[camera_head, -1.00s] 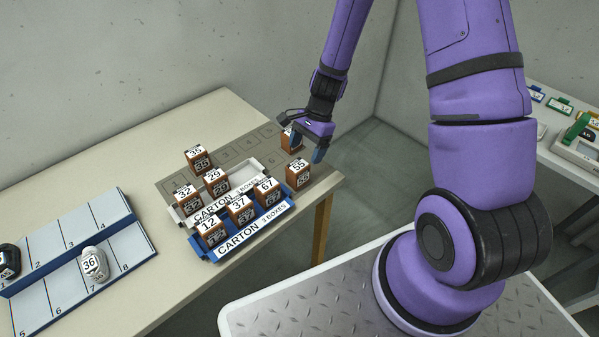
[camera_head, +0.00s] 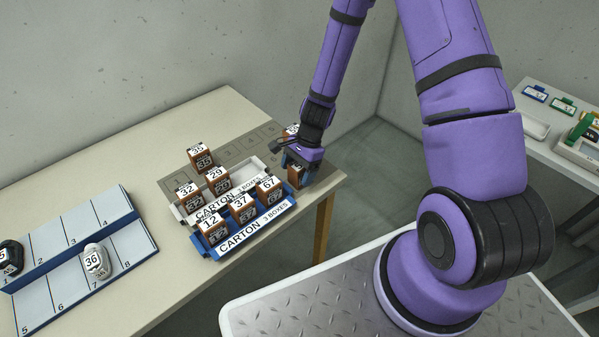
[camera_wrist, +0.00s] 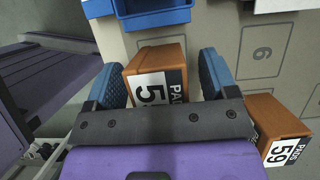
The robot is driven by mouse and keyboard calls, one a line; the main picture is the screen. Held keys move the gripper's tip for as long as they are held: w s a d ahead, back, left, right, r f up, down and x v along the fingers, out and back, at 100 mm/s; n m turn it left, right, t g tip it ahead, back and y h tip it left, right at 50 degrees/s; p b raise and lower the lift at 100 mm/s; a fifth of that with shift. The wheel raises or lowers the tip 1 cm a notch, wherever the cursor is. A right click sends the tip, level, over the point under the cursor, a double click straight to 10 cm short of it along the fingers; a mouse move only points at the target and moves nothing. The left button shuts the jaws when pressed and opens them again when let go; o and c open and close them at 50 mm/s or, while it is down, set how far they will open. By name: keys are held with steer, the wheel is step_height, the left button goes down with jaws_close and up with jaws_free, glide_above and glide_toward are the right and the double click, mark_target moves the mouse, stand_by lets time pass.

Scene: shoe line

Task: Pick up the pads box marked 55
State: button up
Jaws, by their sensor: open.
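The brown pads box marked 55 (camera_head: 294,178) stands near the right end of the table, mostly covered by my gripper (camera_head: 298,168) in the head view. In the wrist view, a box (camera_wrist: 158,58) with a white label stands between my two blue fingers; only its first digit, 5, shows.
A pads box marked 59 (camera_wrist: 285,142) stands close beside the right finger; in the head view its top (camera_head: 291,129) shows behind my gripper. A blue carton (camera_head: 243,236) and a white carton (camera_head: 250,172) holding boxes are to the left.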

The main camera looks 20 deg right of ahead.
steer(key=shift+c, duration=0.3)
steer(key=c, duration=1)
steer(key=shift+o, duration=0.2)
steer(key=shift+r, duration=0.1)
